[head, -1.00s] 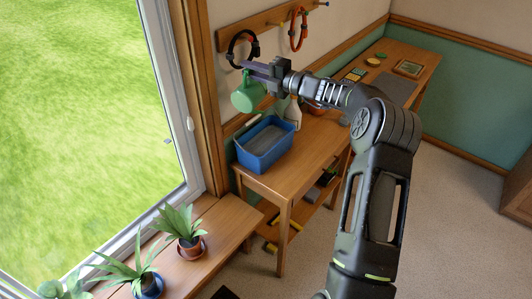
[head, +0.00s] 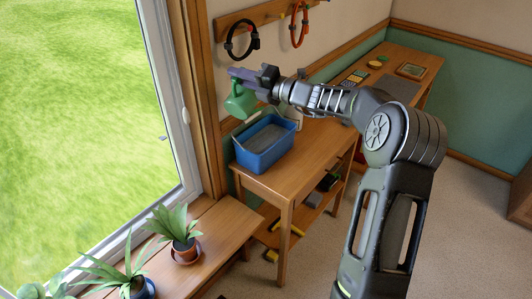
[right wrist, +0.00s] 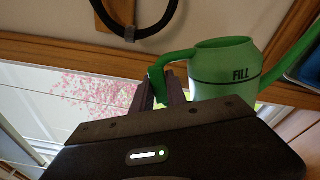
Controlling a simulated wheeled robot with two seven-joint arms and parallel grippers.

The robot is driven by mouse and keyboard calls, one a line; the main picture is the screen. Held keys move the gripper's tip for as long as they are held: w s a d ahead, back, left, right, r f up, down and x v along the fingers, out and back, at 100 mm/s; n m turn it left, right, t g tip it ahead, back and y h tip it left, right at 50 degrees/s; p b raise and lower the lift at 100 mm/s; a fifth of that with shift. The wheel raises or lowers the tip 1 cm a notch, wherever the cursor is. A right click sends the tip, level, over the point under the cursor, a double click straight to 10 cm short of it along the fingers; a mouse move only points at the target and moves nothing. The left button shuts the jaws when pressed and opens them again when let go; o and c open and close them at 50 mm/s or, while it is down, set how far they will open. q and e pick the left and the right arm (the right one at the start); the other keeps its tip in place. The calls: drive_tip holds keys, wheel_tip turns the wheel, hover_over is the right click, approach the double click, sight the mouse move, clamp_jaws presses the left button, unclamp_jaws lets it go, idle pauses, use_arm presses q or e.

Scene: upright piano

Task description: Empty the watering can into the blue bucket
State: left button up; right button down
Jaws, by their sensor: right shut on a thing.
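The green watering can (head: 240,100) is in the air, held by my right gripper (head: 244,75). In the right wrist view the can (right wrist: 222,72) shows a dark line and the word FILL. There my right gripper (right wrist: 168,92) is shut on its handle, and its spout runs off to the right. In the head view the can hangs above and slightly left of the blue bucket (head: 262,158), apart from it. The bucket stands on the wooden bench and has a grey inside. The can's contents are hidden. My left gripper is out of view.
The wooden bench (head: 300,165) holds the bucket, with a pale bottle partly hidden behind my arm. A black loop (head: 242,40) and a red loop (head: 299,30) hang on the wall rail. Potted plants (head: 184,240) stand on the window ledge at lower left.

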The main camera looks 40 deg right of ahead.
sight(231, 102)
drive_tip(key=a+f+b, duration=0.1)
drive_tip(key=b, duration=0.1)
drive_tip(key=s+a+f+n+b, duration=0.1)
drive_tip(key=b, duration=0.1)
drive_tip(key=a+f+n+b, duration=0.1)
drive_tip(key=b, duration=0.1)
drive_tip(key=shift+s+a+f, duration=0.1)
drive_tip(key=shift+s+f, duration=0.1)
drive_tip(key=shift+f, duration=0.1)
drive_tip(key=shift+s+a+n+b, duration=0.1)
drive_tip(key=shift+a+n+b, duration=0.1)
drive_tip(key=shift+n+b, duration=0.2)
drive_tip(key=shift+a, duration=0.1)
drive_tip(key=s+a+f+n+b, duration=0.1)
drive_tip(key=a+f+n+b, duration=0.2)
drive_tip(key=b, duration=0.6)
wheel_tip(231, 102, down, 3)
drive_tip(key=shift+s+r+n+b, duration=0.2)
drive_tip(key=shift+s+n+b, duration=0.05)
drive_tip(key=shift+n+b, duration=0.1)
